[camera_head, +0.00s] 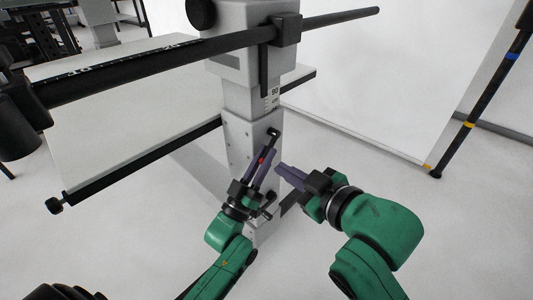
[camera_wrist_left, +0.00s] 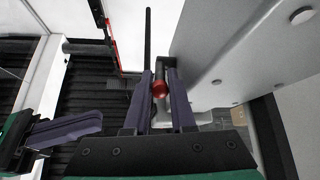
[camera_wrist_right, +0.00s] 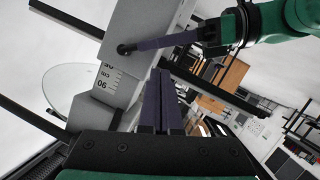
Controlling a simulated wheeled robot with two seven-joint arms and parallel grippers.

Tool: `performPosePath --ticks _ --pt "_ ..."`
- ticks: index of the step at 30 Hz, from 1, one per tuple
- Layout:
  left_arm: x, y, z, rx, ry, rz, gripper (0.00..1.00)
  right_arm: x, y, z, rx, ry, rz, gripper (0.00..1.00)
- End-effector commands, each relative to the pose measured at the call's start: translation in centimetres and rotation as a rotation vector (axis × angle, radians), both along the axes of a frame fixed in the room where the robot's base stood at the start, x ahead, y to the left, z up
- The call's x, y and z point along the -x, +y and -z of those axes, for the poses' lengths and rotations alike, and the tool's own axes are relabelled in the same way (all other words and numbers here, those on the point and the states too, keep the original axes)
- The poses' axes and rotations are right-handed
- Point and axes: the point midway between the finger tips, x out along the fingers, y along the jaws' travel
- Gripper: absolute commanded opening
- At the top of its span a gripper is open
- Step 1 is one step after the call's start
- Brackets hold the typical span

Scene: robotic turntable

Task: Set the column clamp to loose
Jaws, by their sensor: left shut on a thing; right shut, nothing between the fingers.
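The column clamp sits on the grey column (camera_head: 238,135). Its red part (camera_head: 262,159) shows between my left gripper's fingers in the head view, and a red ball (camera_wrist_left: 159,88) shows there in the left wrist view. A black rod (camera_wrist_left: 148,40) stands beyond the fingertips. My left gripper (camera_head: 262,158) is shut on the clamp lever, close against the column face; the fingers hide part of it. My right gripper (camera_head: 281,170) is shut and empty, just right of the left one and apart from the lever. Its closed fingers (camera_wrist_right: 162,85) point toward the column in the right wrist view.
A long black bar (camera_head: 180,58) crosses above the column through a black bracket (camera_head: 286,29). A scale marked 90 (camera_head: 272,95) is on the column. A black stand (camera_head: 490,90) is at right. The floor around the column's right is clear.

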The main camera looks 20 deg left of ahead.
Motion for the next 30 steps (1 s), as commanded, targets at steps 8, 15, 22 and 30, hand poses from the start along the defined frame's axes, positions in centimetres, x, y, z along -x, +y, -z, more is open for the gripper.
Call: performPosePath --ticks 8,15,22,30 --pt "0.0 0.0 -0.1 0.001 -0.002 0.000 0.00 2.1 0.6 -4.8 0.225 -0.201 -0.054 0.00" --pt "0.0 0.0 -0.1 0.001 -0.002 0.000 0.00 0.5 2.8 -3.8 0.231 -0.201 -0.054 0.00" --pt "0.0 0.0 -0.1 0.000 -0.002 -0.001 0.00 -2.4 6.6 -2.1 0.229 -0.201 -0.054 0.00" --pt "0.0 0.1 -0.1 0.001 -0.002 0.000 0.00 -5.1 6.8 1.0 0.229 -0.200 -0.051 0.00"
